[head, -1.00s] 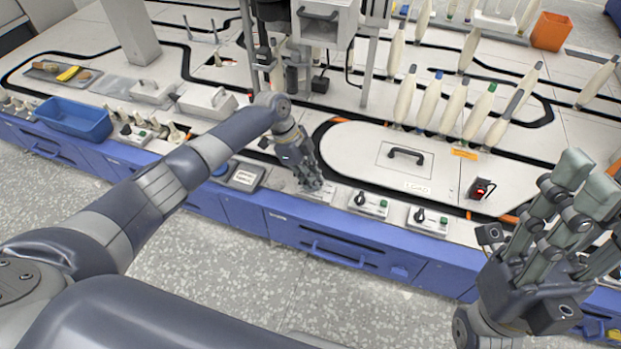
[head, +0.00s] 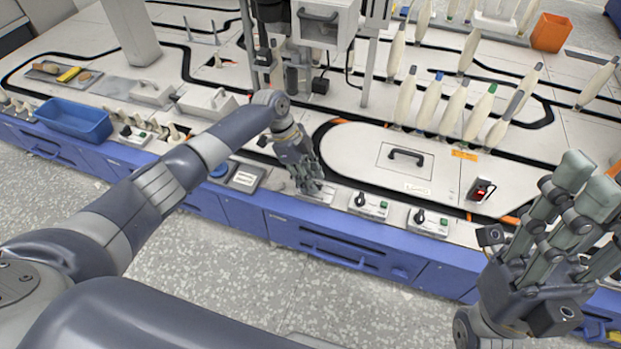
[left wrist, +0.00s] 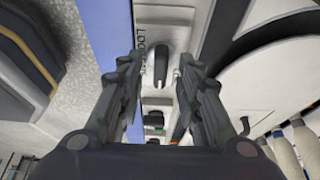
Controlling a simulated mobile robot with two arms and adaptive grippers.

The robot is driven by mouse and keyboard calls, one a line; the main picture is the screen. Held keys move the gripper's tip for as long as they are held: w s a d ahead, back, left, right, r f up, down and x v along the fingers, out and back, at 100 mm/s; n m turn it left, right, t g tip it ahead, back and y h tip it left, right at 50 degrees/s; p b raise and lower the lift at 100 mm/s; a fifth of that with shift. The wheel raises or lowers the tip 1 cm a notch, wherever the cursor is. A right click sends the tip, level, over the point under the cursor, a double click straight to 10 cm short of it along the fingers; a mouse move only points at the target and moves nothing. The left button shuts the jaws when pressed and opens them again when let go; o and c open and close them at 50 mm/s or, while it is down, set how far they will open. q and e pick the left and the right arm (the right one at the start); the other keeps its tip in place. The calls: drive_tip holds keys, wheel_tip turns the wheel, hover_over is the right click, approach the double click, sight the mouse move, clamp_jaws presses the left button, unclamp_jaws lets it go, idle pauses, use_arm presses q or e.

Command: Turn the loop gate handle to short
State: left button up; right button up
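The loop gate handle (left wrist: 161,68) is a small black knob on a light plate (left wrist: 171,43) with partly legible "LOOP" lettering. In the left wrist view it lies between the tips of my left gripper (left wrist: 162,62), with a gap showing on each side. The fingers are open; I cannot tell how far above the knob they are. In the head view my left gripper (head: 309,184) points down over the plate (head: 324,196) at the table's front edge and hides the knob. My right gripper (head: 562,200) is open and empty at the right, away from the plate.
Two similar switch boxes (head: 369,205) (head: 428,222) with black knobs and green buttons stand right of the plate. A grey panel (head: 245,177) is to its left. A blue tray (head: 75,119) is farther left.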

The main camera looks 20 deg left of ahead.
use_arm(q)
drive_tip(key=v, duration=1.1)
drive_tip(key=shift+a, duration=0.1)
